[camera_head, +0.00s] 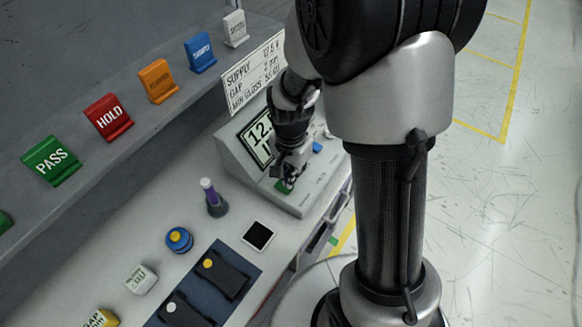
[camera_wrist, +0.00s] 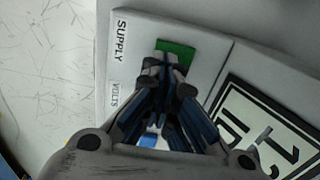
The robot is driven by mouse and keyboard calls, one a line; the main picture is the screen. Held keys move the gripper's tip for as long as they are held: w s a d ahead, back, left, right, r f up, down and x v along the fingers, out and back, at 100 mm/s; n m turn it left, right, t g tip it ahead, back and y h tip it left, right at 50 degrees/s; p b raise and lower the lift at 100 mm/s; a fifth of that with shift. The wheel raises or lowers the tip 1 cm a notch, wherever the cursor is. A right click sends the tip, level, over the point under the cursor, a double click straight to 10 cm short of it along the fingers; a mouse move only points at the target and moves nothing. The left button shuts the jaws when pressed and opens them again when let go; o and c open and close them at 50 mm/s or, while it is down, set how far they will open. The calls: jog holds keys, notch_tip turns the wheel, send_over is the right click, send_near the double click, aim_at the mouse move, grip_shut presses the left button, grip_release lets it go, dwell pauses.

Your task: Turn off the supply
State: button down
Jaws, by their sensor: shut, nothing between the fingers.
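The supply (camera_head: 313,192) is a light grey sloped console with a display (camera_head: 255,141) that starts with "12"; the rest is hidden behind my arm. In the wrist view its panel (camera_wrist: 130,70) carries the labels "SUPPLY" and "VOLTS", and the display (camera_wrist: 262,130) is at the right. A green rectangular control (camera_wrist: 176,47) lies just beyond my fingertips; it also shows in the head view (camera_head: 284,187). My gripper (camera_wrist: 165,64) is shut and empty, right at the green control's near edge. I cannot tell whether it touches. A blue control (camera_wrist: 148,141) is partly hidden between my fingers.
A sign (camera_head: 252,75) with supply, gap and gloss values stands behind the console. Coloured tags, such as red HOLD (camera_head: 109,117) and green PASS (camera_head: 51,160), line the shelf.

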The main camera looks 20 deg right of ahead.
jog(key=shift+f, duration=0.55)
jog(key=shift+s+d+f, duration=0.1)
jog(key=shift+s+f, duration=0.15)
jog(key=shift+f, duration=0.15)
jog(key=shift+w+a+r, duration=0.3)
jog(key=shift+w+a, duration=0.2)
jog(key=shift+w, duration=0.2)
notch_tip(320, 180, up, 14)
jog(key=s+d+p, duration=0.1)
jog(key=s+p, duration=0.1)
jog(key=p, duration=0.4)
jog(key=shift+d, duration=0.35)
